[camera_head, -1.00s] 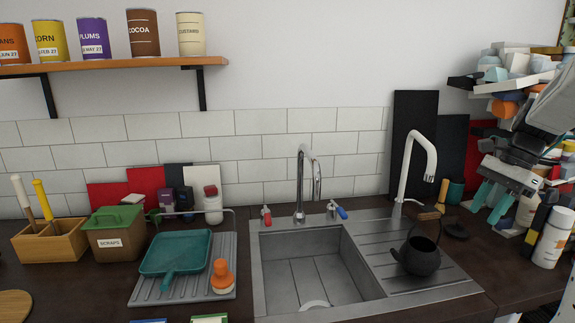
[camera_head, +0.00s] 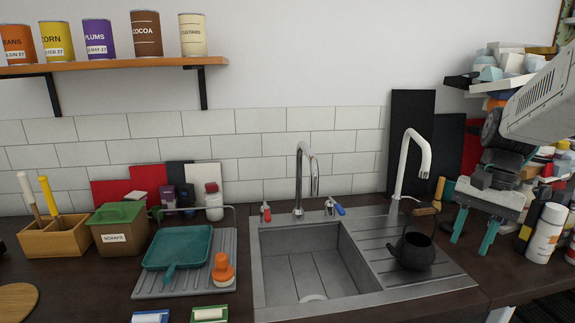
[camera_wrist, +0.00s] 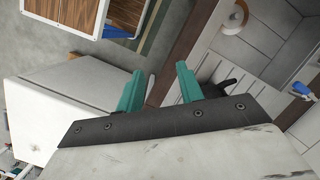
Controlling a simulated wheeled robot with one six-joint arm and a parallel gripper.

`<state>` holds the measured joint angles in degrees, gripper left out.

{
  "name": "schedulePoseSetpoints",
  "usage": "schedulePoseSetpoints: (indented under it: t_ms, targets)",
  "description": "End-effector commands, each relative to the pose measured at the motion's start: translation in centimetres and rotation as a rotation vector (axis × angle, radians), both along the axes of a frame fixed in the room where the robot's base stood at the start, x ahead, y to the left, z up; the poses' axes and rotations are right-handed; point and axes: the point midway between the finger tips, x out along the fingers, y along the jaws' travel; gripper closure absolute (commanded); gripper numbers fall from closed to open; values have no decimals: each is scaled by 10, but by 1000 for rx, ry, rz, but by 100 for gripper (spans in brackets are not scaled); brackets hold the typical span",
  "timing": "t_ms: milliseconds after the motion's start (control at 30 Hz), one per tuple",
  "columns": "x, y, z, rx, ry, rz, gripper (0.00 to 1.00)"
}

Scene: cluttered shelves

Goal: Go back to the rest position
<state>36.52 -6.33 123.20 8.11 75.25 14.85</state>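My gripper (camera_head: 473,239) hangs at the right of the head view, with its two teal fingers apart and pointing down. Nothing shows between the fingers. It is above the counter's right end, to the right of the black kettle (camera_head: 413,252) on the sink's drainboard. In the wrist view my gripper (camera_wrist: 160,88) also shows both teal fingers spread and empty. A dark piece, perhaps the kettle, shows just beyond the right finger there.
The steel sink (camera_head: 262,290) is in the middle, with a chrome tap (camera_head: 300,185) and a white tap (camera_head: 408,165). A white bottle (camera_head: 546,235) and several containers crowd the right. A wooden shelf (camera_head: 120,65) with cans is at upper left. The counter's right edge is near the gripper.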

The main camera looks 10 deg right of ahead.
Motion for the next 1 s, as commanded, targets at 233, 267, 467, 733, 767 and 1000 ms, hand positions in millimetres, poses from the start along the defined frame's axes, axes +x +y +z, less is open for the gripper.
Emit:
schedulePoseSetpoints:
  t_ms: [233, 267, 467, 733, 767, 1000]
  targets:
    - [-50, 95, 2, -110, -92, 450, 63]
    - [-57, 106, 1, -124, -106, 504, 63]
    - [-101, 157, -5, -201, -200, 791, 63]
    - [-116, 182, 1, -234, -283, 910, 63]
    - [-116, 182, 1, -234, -283, 910, 63]
    - [-116, 182, 1, -234, -283, 910, 63]
